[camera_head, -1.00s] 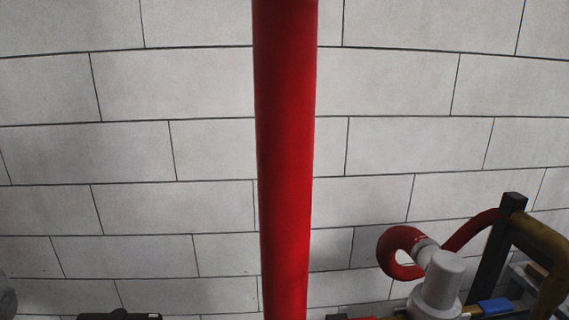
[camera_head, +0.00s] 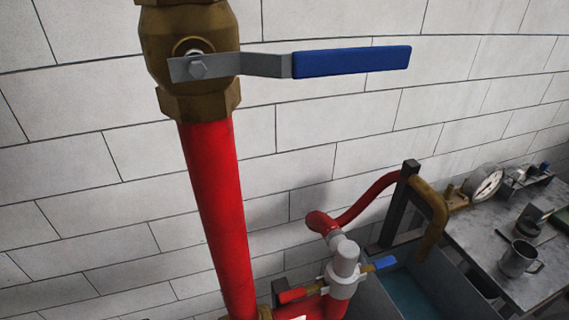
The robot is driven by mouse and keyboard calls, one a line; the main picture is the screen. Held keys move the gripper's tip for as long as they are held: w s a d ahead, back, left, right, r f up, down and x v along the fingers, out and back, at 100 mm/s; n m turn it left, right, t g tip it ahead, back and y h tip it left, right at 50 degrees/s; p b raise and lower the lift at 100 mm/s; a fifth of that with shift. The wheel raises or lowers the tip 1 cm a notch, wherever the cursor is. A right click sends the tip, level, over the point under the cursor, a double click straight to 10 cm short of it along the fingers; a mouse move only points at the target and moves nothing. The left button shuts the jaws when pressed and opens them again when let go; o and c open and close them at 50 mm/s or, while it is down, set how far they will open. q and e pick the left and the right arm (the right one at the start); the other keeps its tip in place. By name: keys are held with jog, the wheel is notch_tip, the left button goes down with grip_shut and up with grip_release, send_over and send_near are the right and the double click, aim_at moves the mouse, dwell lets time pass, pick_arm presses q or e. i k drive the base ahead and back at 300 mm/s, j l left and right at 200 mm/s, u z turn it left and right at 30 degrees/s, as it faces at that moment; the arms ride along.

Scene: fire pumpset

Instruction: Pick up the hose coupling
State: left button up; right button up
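I cannot make out the hose coupling for certain. A grey cylindrical fitting (camera_head: 345,262) stands at the lower middle, with a red curved hose or pipe (camera_head: 366,203) running up and right from it. A small blue handle (camera_head: 385,263) and a red handle (camera_head: 293,295) stick out at its sides. Neither of my grippers shows in the head view.
A tall red pipe (camera_head: 217,215) stands at left of centre, topped by a brass valve (camera_head: 190,45) with a long blue lever (camera_head: 350,62). At right are a blue-grey basin (camera_head: 375,300), a brass pipe (camera_head: 432,205), and a metal table (camera_head: 480,235) with a gauge (camera_head: 486,183) and a mug (camera_head: 519,259).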

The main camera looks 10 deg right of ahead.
aim_at(343, 269)
jog(key=z, duration=1.6)
jog(key=i+l+u, duration=0.1)
jog(key=l+u, duration=0.15)
jog(key=i+l+u, duration=0.15)
jog(key=u, duration=0.25)
jog(key=i+l+u, duration=0.25)
jog(key=u, duration=0.15)
jog(key=i+l+u, duration=0.35)
jog(key=l+u, duration=0.4)
jog(key=i+j, duration=0.05)
